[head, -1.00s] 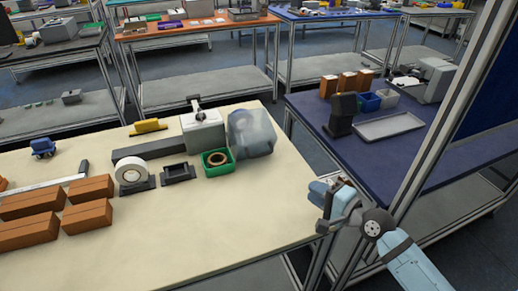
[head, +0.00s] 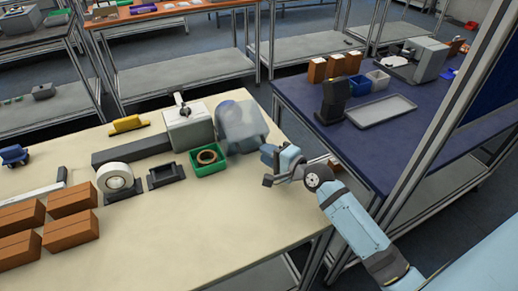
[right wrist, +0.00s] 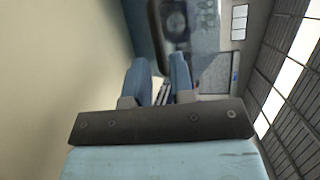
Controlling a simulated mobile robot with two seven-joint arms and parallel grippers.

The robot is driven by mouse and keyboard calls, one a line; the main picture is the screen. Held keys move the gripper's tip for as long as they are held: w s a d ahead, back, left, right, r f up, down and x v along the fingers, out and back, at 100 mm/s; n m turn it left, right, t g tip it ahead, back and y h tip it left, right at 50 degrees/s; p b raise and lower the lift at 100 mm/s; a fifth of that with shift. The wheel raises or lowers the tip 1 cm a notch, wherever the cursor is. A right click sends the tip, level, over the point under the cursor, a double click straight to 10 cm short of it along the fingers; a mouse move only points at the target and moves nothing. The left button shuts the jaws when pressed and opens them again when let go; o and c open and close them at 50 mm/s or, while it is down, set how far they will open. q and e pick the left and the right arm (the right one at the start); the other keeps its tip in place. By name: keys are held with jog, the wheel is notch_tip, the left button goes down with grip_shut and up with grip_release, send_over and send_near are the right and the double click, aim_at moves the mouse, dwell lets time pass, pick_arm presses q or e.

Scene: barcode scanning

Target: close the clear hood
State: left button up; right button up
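The clear hood (head: 237,118) is a smoky, see-through cover on a blue-grey machine (head: 262,128) near the back right of the cream table. How far open the hood stands is hard to tell. My right gripper (head: 268,161) is in front and to the right of the machine, apart from the hood, with nothing in it. In the right wrist view, its two blue fingers (right wrist: 161,72) are spaced apart, and part of the machine (right wrist: 195,25) with a round dark part shows beyond them. My left gripper is out of view.
A green bin (head: 209,165) with a brown tape roll stands just left of the machine. A white label printer (head: 188,128), a white roll (head: 115,178) and brown boxes (head: 70,215) are farther left. The table's front right is clear. A blue table (head: 385,165) stands to the right.

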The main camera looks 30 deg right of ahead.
aim_at(243, 133)
jog(key=shift+x, duration=1.7)
